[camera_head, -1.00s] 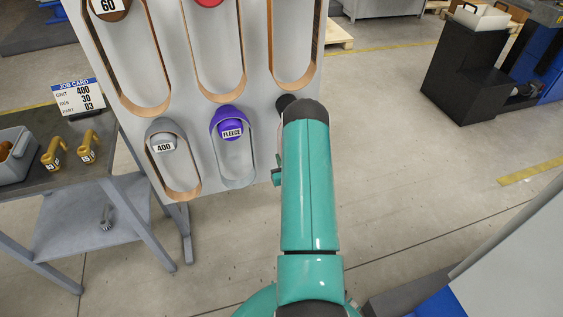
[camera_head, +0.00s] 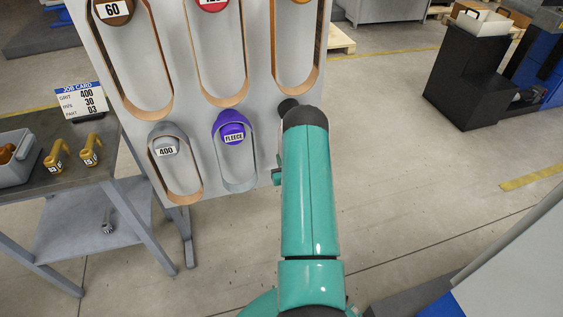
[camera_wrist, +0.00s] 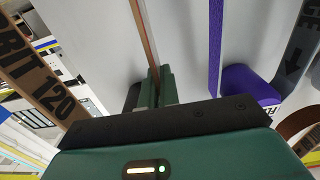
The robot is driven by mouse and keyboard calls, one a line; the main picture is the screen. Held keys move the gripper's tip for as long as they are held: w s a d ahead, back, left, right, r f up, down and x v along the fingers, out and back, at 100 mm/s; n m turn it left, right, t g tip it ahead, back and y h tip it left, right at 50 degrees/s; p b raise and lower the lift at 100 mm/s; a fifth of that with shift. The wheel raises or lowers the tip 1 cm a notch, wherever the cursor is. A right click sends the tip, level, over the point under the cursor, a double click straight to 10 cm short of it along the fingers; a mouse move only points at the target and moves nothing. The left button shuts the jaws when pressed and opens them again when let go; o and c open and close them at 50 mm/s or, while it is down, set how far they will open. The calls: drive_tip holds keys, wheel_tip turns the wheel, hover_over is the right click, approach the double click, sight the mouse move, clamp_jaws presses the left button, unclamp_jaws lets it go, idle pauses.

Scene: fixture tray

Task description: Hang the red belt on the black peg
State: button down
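The black peg (camera_head: 288,104) sticks out at the lower right of the grey board, just above the end of my arm in the head view. My gripper (camera_wrist: 153,92) shows in the wrist view with its fingers closed around the edge of a thin reddish-brown strip, the red belt (camera_wrist: 146,40). A tan band printed GRIT 120 (camera_wrist: 38,80) runs at the left of the wrist view and seems to be the same loop's other side. In the head view my arm hides the gripper and most of the belt. Whether the belt touches the peg cannot be told.
A table (camera_head: 70,160) with gold clamps stands left.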

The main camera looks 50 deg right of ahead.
drive_tip(key=shift+x, duration=1.3)
drive_tip(key=shift+x, duration=1.3)
drive_tip(key=shift+w, duration=0.1)
drive_tip(key=shift+x, duration=0.9)
drive_tip(key=shift+f, duration=0.35)
